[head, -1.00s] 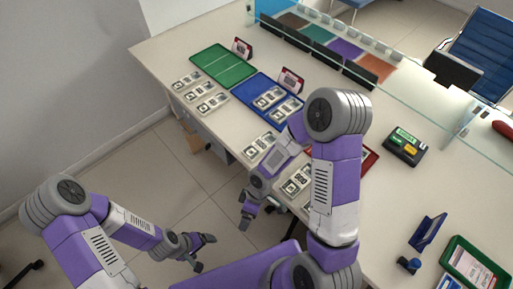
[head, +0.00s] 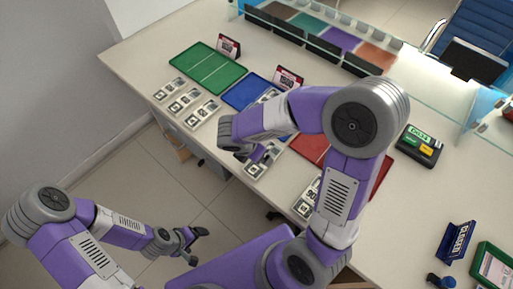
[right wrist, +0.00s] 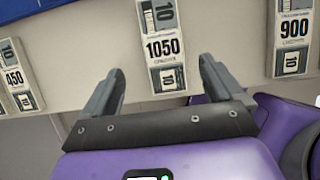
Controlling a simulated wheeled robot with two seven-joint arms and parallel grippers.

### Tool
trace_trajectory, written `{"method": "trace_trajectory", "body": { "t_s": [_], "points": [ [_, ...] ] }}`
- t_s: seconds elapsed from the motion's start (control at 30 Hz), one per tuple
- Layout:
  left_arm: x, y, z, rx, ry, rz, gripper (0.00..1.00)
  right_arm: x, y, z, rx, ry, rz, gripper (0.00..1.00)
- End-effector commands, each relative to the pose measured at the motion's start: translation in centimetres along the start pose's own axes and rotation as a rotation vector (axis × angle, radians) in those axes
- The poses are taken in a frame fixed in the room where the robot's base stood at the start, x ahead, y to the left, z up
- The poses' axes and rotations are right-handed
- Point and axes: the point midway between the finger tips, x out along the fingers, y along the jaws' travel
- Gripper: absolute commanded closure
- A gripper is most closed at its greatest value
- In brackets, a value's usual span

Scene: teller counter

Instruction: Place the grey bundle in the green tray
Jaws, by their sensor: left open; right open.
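The green tray (head: 212,61) lies flat at the far left of the counter and looks empty. Several grey-white bundles with printed labels lie on the counter. In the right wrist view, a bundle marked 1050 (right wrist: 162,48) lies just ahead of and between the fingertips of my right gripper (right wrist: 158,75), which is open and not gripping it. In the head view my right gripper (head: 264,154) is low over the counter's near edge, partly hidden by its arm. I cannot tell which bundle is the task's grey one. My left gripper (head: 196,246) is open and empty above the floor.
A blue tray (head: 239,95) and a red tray (head: 312,149) lie right of the green one. Bundles marked 450 (right wrist: 15,80) and 900 (right wrist: 293,32) flank the 1050 bundle. Small signs (head: 228,46) stand behind the trays. A dark box (head: 419,146) sits further right.

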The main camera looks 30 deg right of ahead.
Motion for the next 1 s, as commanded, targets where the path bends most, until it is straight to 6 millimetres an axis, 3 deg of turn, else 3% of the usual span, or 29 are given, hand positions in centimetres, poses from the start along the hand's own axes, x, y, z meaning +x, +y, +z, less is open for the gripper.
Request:
{"method": "trace_trajectory", "body": {
  "t_s": [0.6,0.83,0.87,1.0],
  "points": [
    [3.5,-1.4,-0.1,-0.001,-0.001,0.000,0.11,7.4,-0.3,-0.5,0.001,0.003,-0.004,0.06],
    [3.4,-1.3,-0.1,0.000,-0.001,0.000,0.11,7.5,-0.2,-0.4,0.001,0.003,-0.002,0.06],
    [3.4,-1.3,-0.1,0.000,-0.001,0.000,0.11,7.5,-0.2,-0.4,0.001,0.003,-0.002,0.08],
    [3.4,-1.3,-0.1,0.000,0.000,0.000,0.11,7.4,-0.2,-0.4,0.001,0.003,-0.002,0.29]
  ]
}}
